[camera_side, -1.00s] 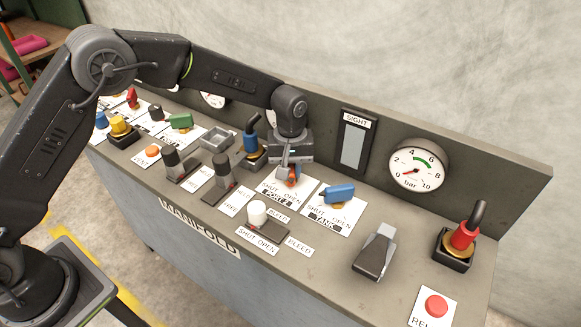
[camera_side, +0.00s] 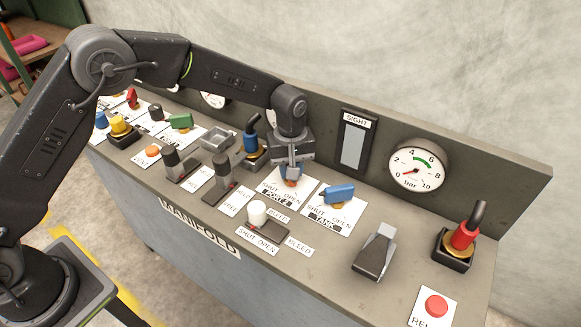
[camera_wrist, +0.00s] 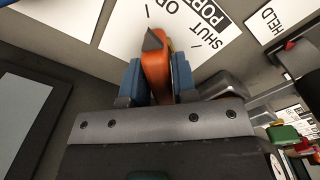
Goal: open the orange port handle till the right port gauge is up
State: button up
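The orange port handle (camera_wrist: 155,72) stands on a white plate marked SHUT, OPEN and PORT, which also shows in the side view (camera_side: 271,190). My gripper (camera_wrist: 157,80) has its two blue fingers closed against both sides of the handle. In the side view my gripper (camera_side: 291,178) hides most of the handle. The handle's dark pointer tip faces one tick on the plate; a second tick lies off to the right in the wrist view.
A blue handle (camera_side: 338,193) on the TANK plate stands close on the right. A blue-topped lever (camera_side: 251,135) stands close on the left. A white-capped switch (camera_side: 258,214) is in front. The SIGHT panel (camera_side: 353,145) stands behind.

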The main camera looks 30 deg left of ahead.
jog(key=o, duration=0.3)
jog(key=shift+o, duration=0.2)
notch_tip(320, 180, up, 14)
dwell(0.4)
dwell(0.3)
jog(key=s+a+r+m+t, duration=0.2)
jog(key=s+a+r, duration=0.3)
jog(key=s, duration=0.2)
jog(key=s+a+r+m+t, duration=0.1)
jog(key=s+a+r+m, duration=0.25)
jog(key=s+r, duration=0.3)
jog(key=s+a+f+m+t, duration=0.1)
jog(key=s+a+f+m, duration=0.1)
jog(key=s, duration=0.6)
jog(key=s+a+f+m+t, duration=0.1)
jog(key=s+a+f, duration=0.1)
jog(key=s, duration=0.6)
jog(key=shift+a+f+m+t, duration=0.25)
jog(key=shift+a+m+t, duration=0.1)
jog(key=shift+a, duration=0.35)
